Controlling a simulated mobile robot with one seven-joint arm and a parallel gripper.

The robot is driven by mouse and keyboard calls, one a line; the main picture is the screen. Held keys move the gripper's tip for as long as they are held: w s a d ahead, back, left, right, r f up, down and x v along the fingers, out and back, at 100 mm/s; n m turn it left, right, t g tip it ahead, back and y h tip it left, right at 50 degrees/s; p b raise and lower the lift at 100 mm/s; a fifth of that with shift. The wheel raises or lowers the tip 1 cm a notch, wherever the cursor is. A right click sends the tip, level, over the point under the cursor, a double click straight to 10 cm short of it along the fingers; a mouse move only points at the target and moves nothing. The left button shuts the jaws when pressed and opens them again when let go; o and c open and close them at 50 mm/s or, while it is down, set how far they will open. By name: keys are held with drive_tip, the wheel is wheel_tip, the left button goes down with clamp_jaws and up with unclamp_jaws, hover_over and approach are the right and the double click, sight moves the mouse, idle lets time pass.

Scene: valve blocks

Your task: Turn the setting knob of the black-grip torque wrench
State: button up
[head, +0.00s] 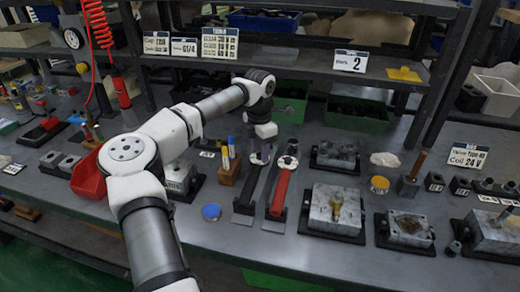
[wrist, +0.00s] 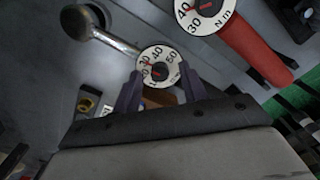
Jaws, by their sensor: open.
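The black-grip torque wrench (head: 248,190) lies on the bench, its grip pointing toward the front. My gripper (head: 262,152) is over its far end and hides the knob there. In the wrist view, the wrench's white numbered dial knob (wrist: 158,64) shows between and just beyond the two dark fingertips of my gripper (wrist: 160,84). The fingers are open, one on each side; I cannot tell whether they touch it. The metal shaft runs up left to a round head (wrist: 76,22). The grip is hidden there by my gripper.
A red-grip torque wrench (head: 280,192) lies close to the right; its dial (wrist: 201,12) reads in N m. A wooden block with markers (head: 229,168) stands close to the left. A metal valve block (head: 336,208) is farther right. A shelf (head: 300,66) hangs behind.

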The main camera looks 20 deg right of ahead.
sight(260, 154)
wheel_tip(260, 154, up, 14)
drive_tip(key=b, duration=0.1)
drive_tip(key=shift+b, duration=0.35)
drive_tip(key=shift+w+f, duration=0.1)
drive_tip(key=shift+f, duration=0.05)
